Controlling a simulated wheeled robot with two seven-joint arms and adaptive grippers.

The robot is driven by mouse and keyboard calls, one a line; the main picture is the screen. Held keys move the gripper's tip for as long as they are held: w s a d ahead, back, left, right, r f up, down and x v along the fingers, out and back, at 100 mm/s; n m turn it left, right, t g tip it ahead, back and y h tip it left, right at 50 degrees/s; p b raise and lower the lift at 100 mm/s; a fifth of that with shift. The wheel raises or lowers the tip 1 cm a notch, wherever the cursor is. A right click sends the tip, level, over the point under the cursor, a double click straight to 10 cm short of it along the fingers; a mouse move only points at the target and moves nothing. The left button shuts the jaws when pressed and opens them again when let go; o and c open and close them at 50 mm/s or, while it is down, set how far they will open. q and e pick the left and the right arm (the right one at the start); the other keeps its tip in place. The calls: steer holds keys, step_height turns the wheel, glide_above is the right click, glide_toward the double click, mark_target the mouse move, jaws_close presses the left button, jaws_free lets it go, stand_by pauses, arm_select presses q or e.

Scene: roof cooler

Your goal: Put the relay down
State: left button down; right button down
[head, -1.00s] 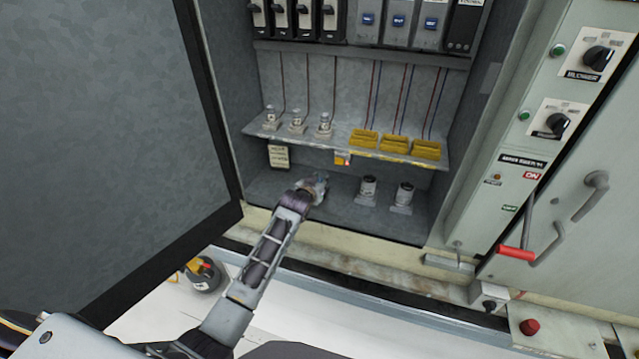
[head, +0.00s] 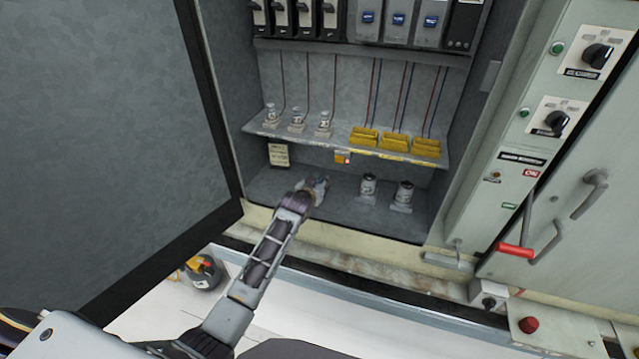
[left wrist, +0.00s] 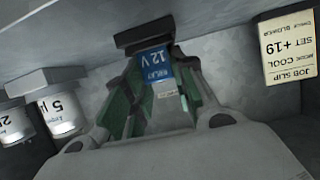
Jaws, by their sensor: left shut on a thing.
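My right gripper is not in view.
Two labelled cylinders (head: 368,188) (head: 403,195) stand on the cabinet floor to the right. The shelf (head: 345,147) above carries small cylinders and yellow blocks (head: 395,144). A job slip (head: 278,155) hangs at the left. The open door (head: 110,130) is left of my arm.

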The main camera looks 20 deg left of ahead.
mark_target(320, 182)
arm_select(q)
steer(key=shift+s+f, duration=0.2)
steer(key=shift+f, duration=0.45)
steer(key=c, duration=1.2)
jaws_free()
steer(key=shift+f, duration=0.2)
steer(key=shift+o, duration=0.2)
steer(key=shift+r, duration=0.5)
steer(key=shift+s+a+r, duration=0.1)
steer(key=shift+s+r, duration=0.85)
steer(key=shift+s, duration=0.3)
steer(key=v, duration=0.9)
steer(key=shift+r+b, duration=0.15)
steer(key=shift+b, duration=0.15)
